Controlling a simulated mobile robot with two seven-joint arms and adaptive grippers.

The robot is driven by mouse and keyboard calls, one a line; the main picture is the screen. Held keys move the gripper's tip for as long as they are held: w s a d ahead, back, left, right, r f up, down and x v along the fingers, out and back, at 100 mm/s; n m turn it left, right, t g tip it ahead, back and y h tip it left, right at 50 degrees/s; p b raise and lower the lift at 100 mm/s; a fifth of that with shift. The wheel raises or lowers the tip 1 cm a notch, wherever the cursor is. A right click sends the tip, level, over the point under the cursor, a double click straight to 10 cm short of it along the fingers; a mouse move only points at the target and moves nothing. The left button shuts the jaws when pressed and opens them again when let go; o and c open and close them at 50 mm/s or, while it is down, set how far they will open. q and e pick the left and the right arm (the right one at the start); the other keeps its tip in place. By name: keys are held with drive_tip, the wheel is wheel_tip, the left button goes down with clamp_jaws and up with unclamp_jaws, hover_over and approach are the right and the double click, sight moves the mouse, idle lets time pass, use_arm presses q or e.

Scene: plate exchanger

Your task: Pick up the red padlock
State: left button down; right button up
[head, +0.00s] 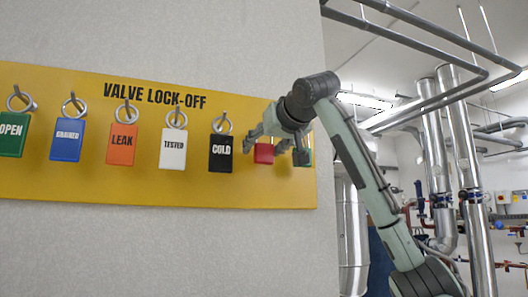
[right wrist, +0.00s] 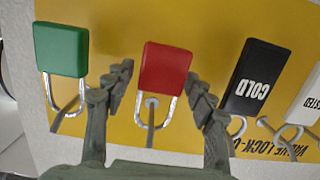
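The red padlock (head: 264,154) hangs by its shackle from a hook near the right end of the yellow board (head: 160,193). It also shows in the right wrist view (right wrist: 165,70), upside down there with its shackle around a hook. My right gripper (head: 275,151) is open in front of it and partly hides it. In the right wrist view the two fingers (right wrist: 159,82) stand on either side of the red padlock, with gaps showing between them and it. My left gripper is in neither view.
A green padlock (right wrist: 60,51) and a black COLD tag (right wrist: 258,78) hang on either side of the red padlock, close to the fingers. White TESTED (head: 173,149), orange LEAK (head: 122,144), blue DRAINED (head: 67,140) and green OPEN (head: 13,134) tags hang further left. Pipes stand at right.

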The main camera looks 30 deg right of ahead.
sight(264, 144)
drive_tip(key=c, duration=1)
drive_tip(key=shift+o, duration=0.2)
drive_tip(key=shift+r, duration=0.15)
